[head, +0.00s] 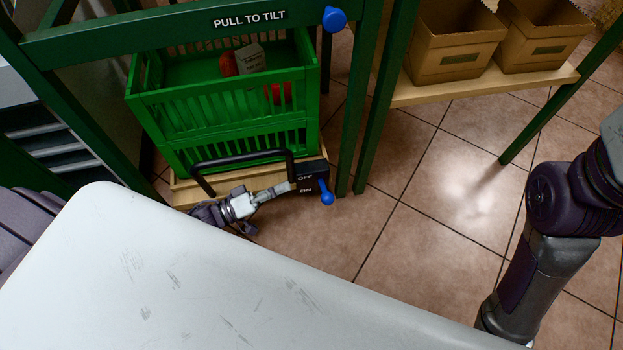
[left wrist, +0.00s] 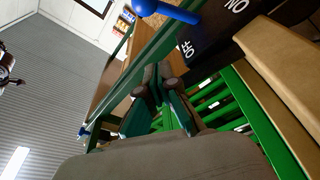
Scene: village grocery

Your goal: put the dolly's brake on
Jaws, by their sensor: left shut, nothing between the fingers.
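The dolly (head: 184,192) is a low wooden platform with a black handle (head: 240,158), under green crates. On its front corner is a black brake box (head: 306,172) marked OFF and ON. A blue-knobbed lever (head: 327,198) sticks out of the box's right side, its knob pointing down, level with the word ON. In the left wrist view the box (left wrist: 215,42) and blue lever (left wrist: 170,11) lie above the fingers. My left gripper (head: 287,188) is shut and empty, just left of the box; contact cannot be told. Its fingertips show in the left wrist view (left wrist: 154,75). My right gripper is out of view.
Stacked green crates (head: 222,108) with a few goods stand on the dolly. A green frame (head: 130,36) marked PULL TO TILT, with a blue knob (head: 334,19), stands around it. A pale tabletop (head: 220,285) fills the foreground. Cardboard bins (head: 455,45) stand right. Tiled floor (head: 430,200) is clear.

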